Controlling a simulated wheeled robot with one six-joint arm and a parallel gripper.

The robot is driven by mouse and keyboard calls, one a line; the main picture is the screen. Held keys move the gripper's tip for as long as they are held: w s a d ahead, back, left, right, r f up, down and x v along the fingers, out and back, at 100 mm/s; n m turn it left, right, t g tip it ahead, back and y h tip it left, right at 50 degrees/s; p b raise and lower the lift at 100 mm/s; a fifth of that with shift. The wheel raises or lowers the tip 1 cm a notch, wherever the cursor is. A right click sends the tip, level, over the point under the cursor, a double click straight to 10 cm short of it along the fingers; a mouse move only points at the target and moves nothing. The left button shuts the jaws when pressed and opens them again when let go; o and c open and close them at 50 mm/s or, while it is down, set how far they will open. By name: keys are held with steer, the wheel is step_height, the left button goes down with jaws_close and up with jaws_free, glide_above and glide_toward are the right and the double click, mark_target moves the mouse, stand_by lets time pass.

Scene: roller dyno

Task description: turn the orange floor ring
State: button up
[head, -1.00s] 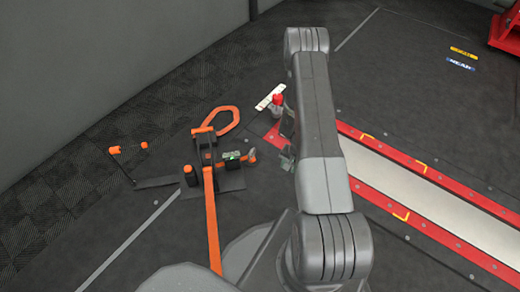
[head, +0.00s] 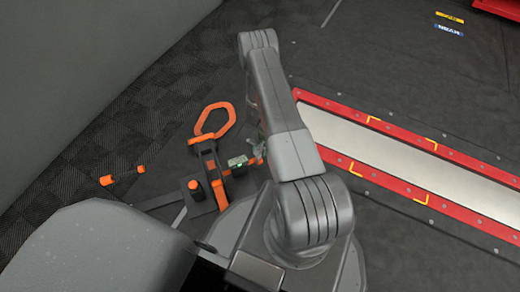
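The orange floor ring (head: 203,118) is an elongated loop near the middle left of the head view. It joins a dark bracket with orange parts at its lower end. My arm reaches up the picture to the right of the ring. What seems to be my gripper (head: 260,145) shows only as small grey parts at the arm's left edge, right of the ring and apart from it in the picture. The arm hides most of it, so its fingers cannot be made out.
A small box with a green light (head: 237,161) and an orange-capped post (head: 194,186) stand below the ring. Two orange pieces (head: 106,180) lie further left. A red-edged roller bed (head: 400,155) runs along the right. A grey wall (head: 80,80) bounds the left.

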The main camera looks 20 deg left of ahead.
jaws_close()
steer(key=shift+m, duration=0.3)
steer(key=shift+f+m+b, duration=0.1)
steer(key=shift+m+b, duration=0.7)
steer(key=shift+b, duration=0.1)
steer(key=m+t, duration=0.1)
steer(key=m, duration=0.1)
steer(key=shift+s+m+b, duration=0.1)
steer(key=shift+m+b, duration=0.25)
steer(key=shift+m, duration=0.05)
steer(key=m, duration=0.1)
steer(key=m+p, duration=0.1)
steer(key=m, duration=0.1)
steer(key=shift+s+r, duration=0.1)
steer(key=shift+r, duration=0.15)
steer(key=shift+m+t+h+p, duration=0.3)
steer(key=shift+m+t+p, duration=0.1)
steer(key=shift+m+p, duration=0.4)
steer(key=shift+f+m+p, duration=0.1)
steer(key=shift+m+p, duration=0.2)
